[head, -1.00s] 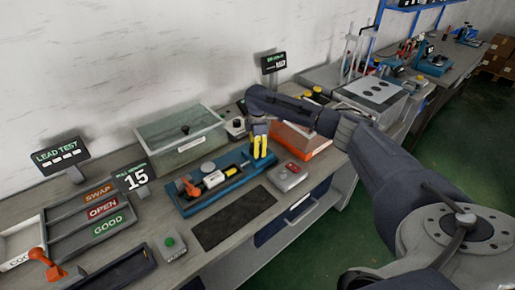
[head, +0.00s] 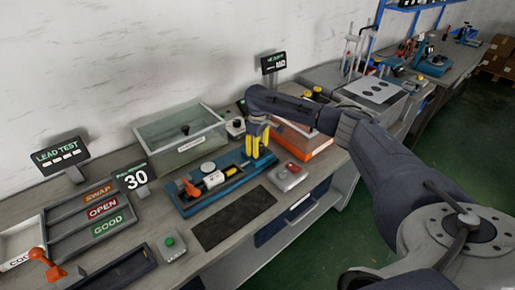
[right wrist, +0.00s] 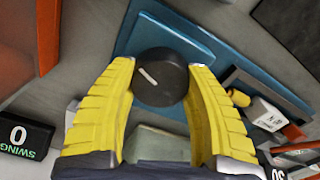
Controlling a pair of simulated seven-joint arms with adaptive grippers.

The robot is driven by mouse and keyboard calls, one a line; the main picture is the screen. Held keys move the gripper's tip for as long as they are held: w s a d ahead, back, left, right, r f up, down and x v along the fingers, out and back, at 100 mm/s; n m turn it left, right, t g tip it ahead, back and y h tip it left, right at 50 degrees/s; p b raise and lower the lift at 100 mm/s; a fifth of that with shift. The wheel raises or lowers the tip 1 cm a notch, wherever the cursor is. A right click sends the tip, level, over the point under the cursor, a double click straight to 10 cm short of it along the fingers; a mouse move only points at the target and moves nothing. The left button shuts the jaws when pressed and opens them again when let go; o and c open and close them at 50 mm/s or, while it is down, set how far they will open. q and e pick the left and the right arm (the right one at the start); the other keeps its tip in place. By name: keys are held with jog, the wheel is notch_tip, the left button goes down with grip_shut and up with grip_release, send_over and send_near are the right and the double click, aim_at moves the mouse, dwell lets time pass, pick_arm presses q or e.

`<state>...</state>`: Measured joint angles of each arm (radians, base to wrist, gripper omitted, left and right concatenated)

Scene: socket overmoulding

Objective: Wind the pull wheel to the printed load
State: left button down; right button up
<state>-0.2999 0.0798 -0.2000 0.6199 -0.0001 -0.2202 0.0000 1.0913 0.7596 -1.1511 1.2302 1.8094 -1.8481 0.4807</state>
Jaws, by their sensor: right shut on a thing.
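The pull wheel (right wrist: 160,75) is a dark round knob with a pale mark on its top, at one end of the blue test fixture (right wrist: 215,50). In the right wrist view the yellow fingers of my right gripper (right wrist: 163,98) are shut on the wheel from both sides. In the head view my right gripper (head: 257,143) reaches down at the right end of the blue fixture and hides most of the wheel. The pull display (head: 136,180) reads 30. A small white label (right wrist: 268,115) on the fixture is too blurred to read. My left gripper is not in view.
An orange-handled clamp (head: 190,188) stands at the fixture's left end. A grey box with a red button (head: 288,176) and a dark mat (head: 235,218) lie in front. A clear-sided case (head: 180,138) stands behind. Labelled trays (head: 98,210) are at the left.

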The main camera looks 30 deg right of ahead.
dwell(0.4)
jog(key=o, duration=1.3)
jog(key=shift+r, duration=6)
